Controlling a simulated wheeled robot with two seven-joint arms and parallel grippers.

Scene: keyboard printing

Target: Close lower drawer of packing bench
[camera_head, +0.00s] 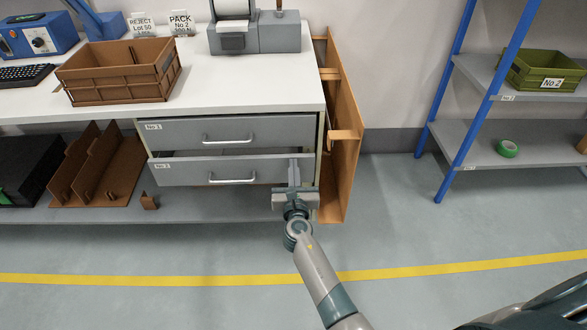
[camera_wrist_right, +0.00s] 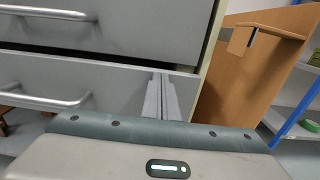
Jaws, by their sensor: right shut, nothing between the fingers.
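The packing bench (camera_head: 215,100) has two grey drawers at its right end. The lower drawer (camera_head: 200,171) stands slightly out, with a dark gap above its front; it also shows in the right wrist view (camera_wrist_right: 115,92). Its bar handle (camera_head: 232,179) is left of my right gripper. The upper drawer (camera_head: 270,129) looks shut. My right gripper (camera_head: 294,165) is shut and empty, its fingers at the right end of the lower drawer front. In the right wrist view the fingertips (camera_wrist_right: 163,85) seem to touch that front, though contact is not certain. My left gripper is not in view.
A brown panel rack (camera_head: 345,165) stands close to the right of the drawers. A brown crate (camera_head: 115,85) and a label printer (camera_head: 250,35) are on the bench top. Blue-posted shelves (camera_head: 470,143) stand at right. The floor in front is clear.

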